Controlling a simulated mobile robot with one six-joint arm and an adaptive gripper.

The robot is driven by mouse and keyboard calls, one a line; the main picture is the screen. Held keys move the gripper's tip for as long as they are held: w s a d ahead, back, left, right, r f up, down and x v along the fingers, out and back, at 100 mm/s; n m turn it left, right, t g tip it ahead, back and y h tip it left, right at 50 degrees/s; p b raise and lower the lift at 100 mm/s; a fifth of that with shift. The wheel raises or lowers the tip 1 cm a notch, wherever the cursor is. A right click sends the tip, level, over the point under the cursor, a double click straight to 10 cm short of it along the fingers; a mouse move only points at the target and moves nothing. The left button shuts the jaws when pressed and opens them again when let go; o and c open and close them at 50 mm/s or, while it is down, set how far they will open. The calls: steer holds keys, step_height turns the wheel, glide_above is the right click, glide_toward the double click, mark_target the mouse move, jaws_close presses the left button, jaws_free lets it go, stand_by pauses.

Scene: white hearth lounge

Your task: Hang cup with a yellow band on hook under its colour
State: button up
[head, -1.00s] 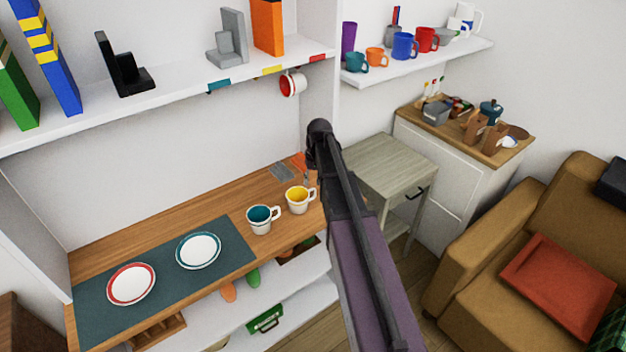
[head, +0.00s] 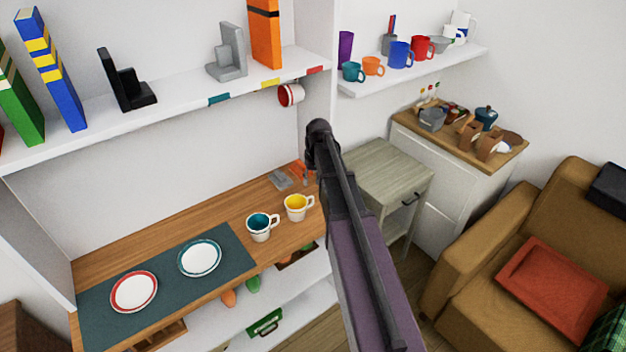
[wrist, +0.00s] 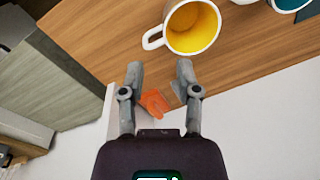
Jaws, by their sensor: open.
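The cup with a yellow inside (head: 297,207) stands upright on the wooden counter. In the wrist view the yellow cup (wrist: 193,27) is just beyond my fingertips, its handle pointing left. My gripper (wrist: 158,68) is open and empty, apart from the cup. In the head view my arm hides most of the gripper. A yellow label (head: 270,83) is on the shelf's front edge, between a teal label (head: 219,99) and a red label (head: 316,70). A red-lined cup (head: 291,95) hangs below the shelf near the red label. I cannot make out the hook under yellow.
A teal-lined cup (head: 262,227) stands close left of the yellow one. Two plates lie on a dark mat (head: 228,233). An orange item (wrist: 155,103) lies on the counter near my fingers. A side wall of the shelf unit (head: 318,88) stands right of the hanging cup.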

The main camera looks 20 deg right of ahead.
steer(key=s+a, duration=0.7)
steer(key=s, duration=0.3)
steer(key=s+a+n+h, duration=0.1)
steer(key=s+a, duration=0.5)
steer(key=s, duration=0.4)
steer(key=shift+s+a, duration=0.2)
steer(key=shift+a, duration=0.2)
steer(key=shift+o, duration=1)
